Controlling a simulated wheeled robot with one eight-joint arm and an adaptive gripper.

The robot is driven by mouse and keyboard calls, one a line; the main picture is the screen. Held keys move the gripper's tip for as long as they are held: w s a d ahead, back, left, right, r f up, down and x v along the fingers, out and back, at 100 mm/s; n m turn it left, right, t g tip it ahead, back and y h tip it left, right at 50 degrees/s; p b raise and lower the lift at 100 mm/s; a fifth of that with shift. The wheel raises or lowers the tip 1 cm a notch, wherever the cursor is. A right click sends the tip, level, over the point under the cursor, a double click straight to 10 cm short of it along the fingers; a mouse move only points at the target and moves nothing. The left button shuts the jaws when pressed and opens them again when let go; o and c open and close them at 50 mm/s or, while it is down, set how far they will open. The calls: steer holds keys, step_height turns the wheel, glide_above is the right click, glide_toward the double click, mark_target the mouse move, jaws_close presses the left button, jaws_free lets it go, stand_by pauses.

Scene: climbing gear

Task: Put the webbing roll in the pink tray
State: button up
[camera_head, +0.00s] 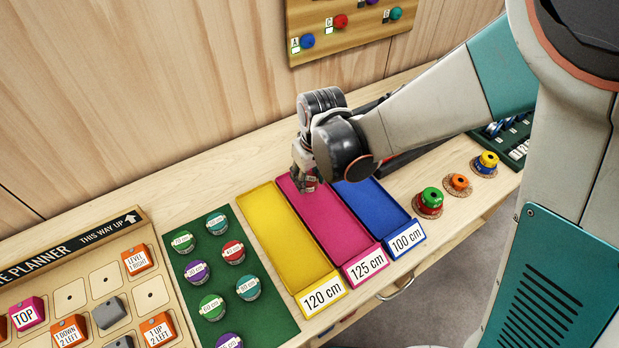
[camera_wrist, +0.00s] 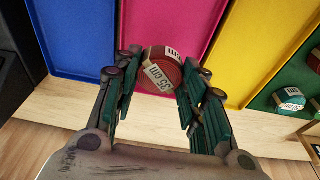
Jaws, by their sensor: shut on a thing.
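The webbing roll (camera_wrist: 161,75) is red with a white band label reading 95 cm. My gripper (camera_wrist: 157,82) is shut on it, with a green-padded finger on each side, in the wrist view. In the head view my gripper (camera_head: 306,180) is over the far end of the pink tray (camera_head: 345,238), and the roll is mostly hidden there by the fingers. The pink tray is labelled 125 cm and also shows behind the roll in the wrist view (camera_wrist: 175,25). The bare part of its floor that shows is empty. I cannot tell the roll's exact height above it.
A yellow tray (camera_head: 285,240) labelled 120 cm lies left of the pink one, a blue tray (camera_head: 375,210) labelled 100 cm right. Several rolls stand on a green mat (camera_head: 258,268) at left. Small spools (camera_head: 429,202) on cork discs stand at right. A wooden wall rises behind.

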mark_target(311, 181)
step_height(311, 181, down, 4)
steer(key=b, duration=0.2)
steer(key=shift+f+b, duration=0.1)
steer(key=shift+b, duration=0.3)
steer(key=o, duration=1.2)
steer(key=shift+c, duration=0.2)
step_height(311, 181, up, 12)
steer(key=s+d+p, duration=0.1)
steer(key=s+p, duration=0.1)
steer(key=p, duration=0.6)
steer(key=shift+p, duration=0.35)
steer(key=shift+d, duration=0.1)
